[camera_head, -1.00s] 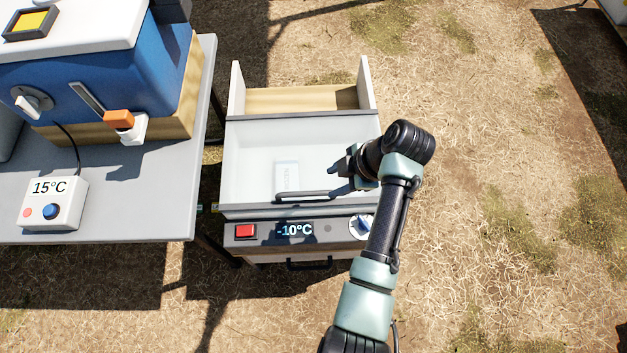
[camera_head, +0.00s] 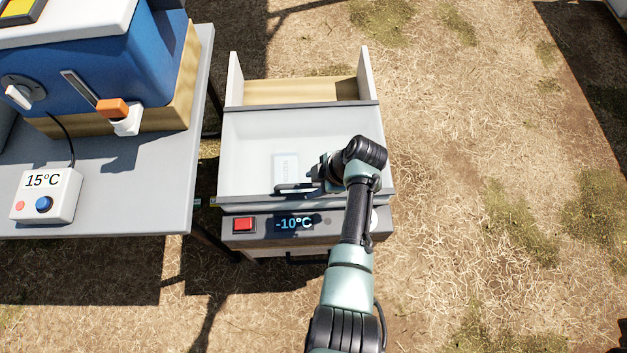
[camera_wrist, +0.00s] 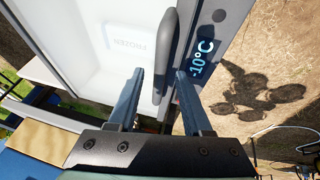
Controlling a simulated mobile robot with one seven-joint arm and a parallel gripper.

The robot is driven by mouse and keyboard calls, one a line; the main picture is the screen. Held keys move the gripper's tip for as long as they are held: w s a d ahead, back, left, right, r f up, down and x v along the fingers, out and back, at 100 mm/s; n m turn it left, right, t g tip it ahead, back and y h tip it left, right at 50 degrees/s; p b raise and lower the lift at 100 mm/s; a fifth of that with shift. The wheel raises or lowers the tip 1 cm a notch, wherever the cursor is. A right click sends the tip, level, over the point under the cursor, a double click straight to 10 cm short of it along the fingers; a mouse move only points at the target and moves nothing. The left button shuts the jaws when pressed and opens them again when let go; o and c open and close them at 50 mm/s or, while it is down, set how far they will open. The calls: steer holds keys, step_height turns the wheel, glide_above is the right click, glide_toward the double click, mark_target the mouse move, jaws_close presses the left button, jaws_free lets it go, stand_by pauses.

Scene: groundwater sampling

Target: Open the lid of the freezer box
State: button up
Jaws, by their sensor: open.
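The freezer box (camera_head: 240,226) stands in the middle, with a -10°C display and a red button on its front. Its lid (camera_head: 250,150) is a pale see-through panel lying closed, with a dark bar handle (camera_head: 290,187) along its front edge. A pale pack marked FROZEN (camera_wrist: 128,38) shows through the lid. My gripper (camera_head: 312,178) is over the right part of the handle. In the wrist view my gripper (camera_wrist: 160,85) is open, its two fingers on either side of the handle (camera_wrist: 168,50). I cannot tell whether they touch it.
An open wooden compartment (camera_head: 295,92) lies behind the lid. Dry grass at right is free.

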jaws_close()
stand_by(1.3)
